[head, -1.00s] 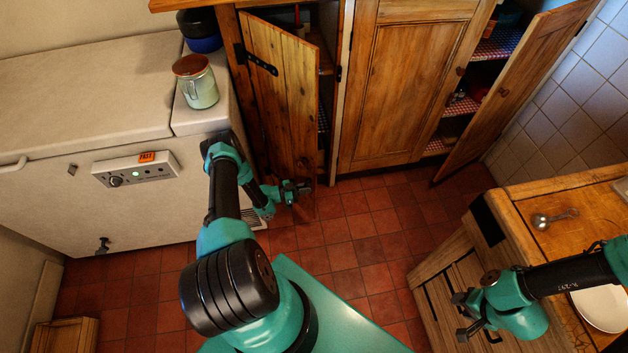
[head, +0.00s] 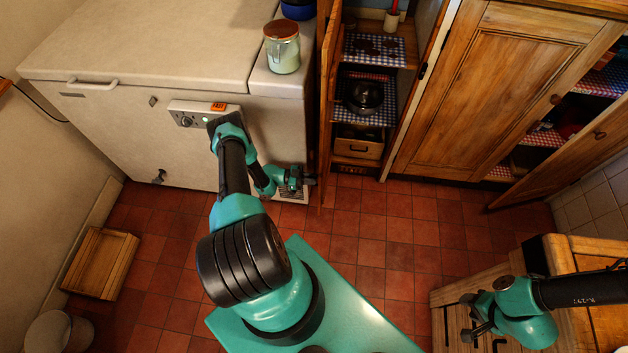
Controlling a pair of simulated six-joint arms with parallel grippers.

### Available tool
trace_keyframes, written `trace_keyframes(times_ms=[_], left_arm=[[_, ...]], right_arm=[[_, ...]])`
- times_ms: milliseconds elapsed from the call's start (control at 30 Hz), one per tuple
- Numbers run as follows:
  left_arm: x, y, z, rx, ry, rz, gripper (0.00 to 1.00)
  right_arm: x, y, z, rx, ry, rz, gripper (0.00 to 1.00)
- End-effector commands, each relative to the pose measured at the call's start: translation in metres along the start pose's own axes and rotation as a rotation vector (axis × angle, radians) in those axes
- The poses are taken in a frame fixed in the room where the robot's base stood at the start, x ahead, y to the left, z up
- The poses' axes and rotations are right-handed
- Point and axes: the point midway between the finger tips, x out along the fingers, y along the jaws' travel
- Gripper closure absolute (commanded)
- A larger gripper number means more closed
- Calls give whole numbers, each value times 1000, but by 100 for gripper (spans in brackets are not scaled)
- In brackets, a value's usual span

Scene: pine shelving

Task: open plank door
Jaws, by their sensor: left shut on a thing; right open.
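The plank door (head: 327,105) of the left cupboard stands swung wide open and shows almost edge-on, pointing out toward me. The shelves behind it are in plain sight. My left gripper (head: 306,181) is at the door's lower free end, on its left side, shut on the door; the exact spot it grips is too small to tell. My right gripper (head: 468,318) is open and empty, far from the door, by the wooden worktop at the right.
Left of the door stands a white chest freezer (head: 140,50) with a lidded jar (head: 282,52) on it. A black pot (head: 365,97) and a wooden drawer (head: 358,143) sit in the cupboard. A wooden crate (head: 101,263) lies on the floor. Red floor tiles (head: 390,235) are clear ahead.

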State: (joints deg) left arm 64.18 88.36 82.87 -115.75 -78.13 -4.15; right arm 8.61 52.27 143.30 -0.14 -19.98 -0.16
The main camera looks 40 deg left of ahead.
Motion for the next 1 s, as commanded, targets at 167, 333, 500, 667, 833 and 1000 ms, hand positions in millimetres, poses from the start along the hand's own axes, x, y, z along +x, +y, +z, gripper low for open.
trace_keyframes(times_ms=[167,333,500,667,833,1000], left_arm=[[-1,1,1,-7,0,3,100],[-1,1,1,-7,0,3,100],[-1,1,1,-7,1,3,80],[-1,0,1,-4,0,3,79],[-4,0,0,-3,0,2,79],[-20,-1,1,-2,0,-1,79]], right_arm=[[0,0,0,0,0,0,57],[0,0,0,0,0,0,57],[0,0,0,0,0,0,57],[0,0,0,0,0,0,57],[0,0,0,0,0,0,57],[0,0,0,0,0,0,57]])
